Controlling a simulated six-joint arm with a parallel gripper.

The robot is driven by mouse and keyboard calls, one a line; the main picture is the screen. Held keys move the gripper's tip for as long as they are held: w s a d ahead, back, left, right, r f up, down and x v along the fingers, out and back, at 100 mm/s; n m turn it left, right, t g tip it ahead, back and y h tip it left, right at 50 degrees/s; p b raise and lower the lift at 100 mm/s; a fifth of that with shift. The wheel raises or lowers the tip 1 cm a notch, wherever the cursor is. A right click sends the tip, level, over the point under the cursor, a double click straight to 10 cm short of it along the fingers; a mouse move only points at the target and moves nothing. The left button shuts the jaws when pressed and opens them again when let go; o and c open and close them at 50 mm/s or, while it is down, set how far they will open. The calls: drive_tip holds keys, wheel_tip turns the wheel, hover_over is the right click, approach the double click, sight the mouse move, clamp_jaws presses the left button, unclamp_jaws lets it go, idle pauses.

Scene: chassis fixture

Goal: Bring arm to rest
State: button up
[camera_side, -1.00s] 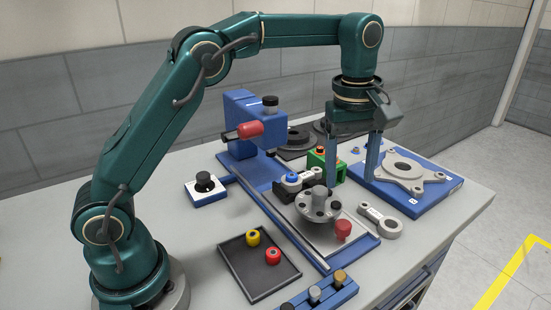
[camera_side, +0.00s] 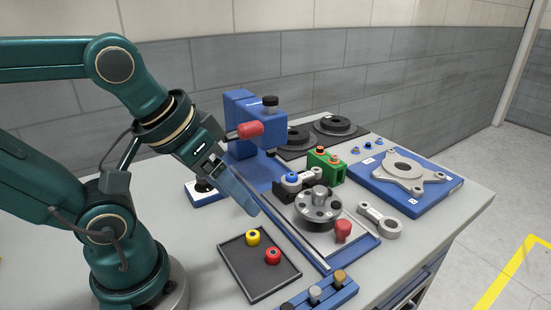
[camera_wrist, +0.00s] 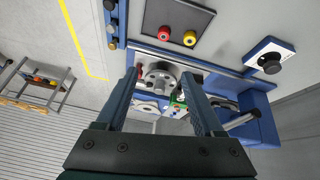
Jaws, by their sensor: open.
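My gripper (camera_side: 235,188) is tilted down and to the right in the side view, above the table and left of the blue fixture. In the wrist view my gripper (camera_wrist: 163,92) shows its two fingers spread apart with nothing between them. The grey flanged hub (camera_side: 318,204) sits on the plate of the blue fixture (camera_side: 365,244). The hub also shows beyond the fingers in the wrist view (camera_wrist: 158,75). The arm is folded back to the left, and its upper part runs out of the side view.
A dark tray (camera_side: 240,275) holds a yellow and a red knob. A blue clamp with a red handle (camera_side: 250,130) stands behind my gripper. A blue plate with a grey bracket (camera_side: 403,168), a link (camera_side: 380,220) and a green block (camera_side: 325,167) lie to the right.

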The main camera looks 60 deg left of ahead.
drive_tip(key=shift+f+m, duration=0.65)
drive_tip(key=shift+m, duration=0.45)
idle(0.7)
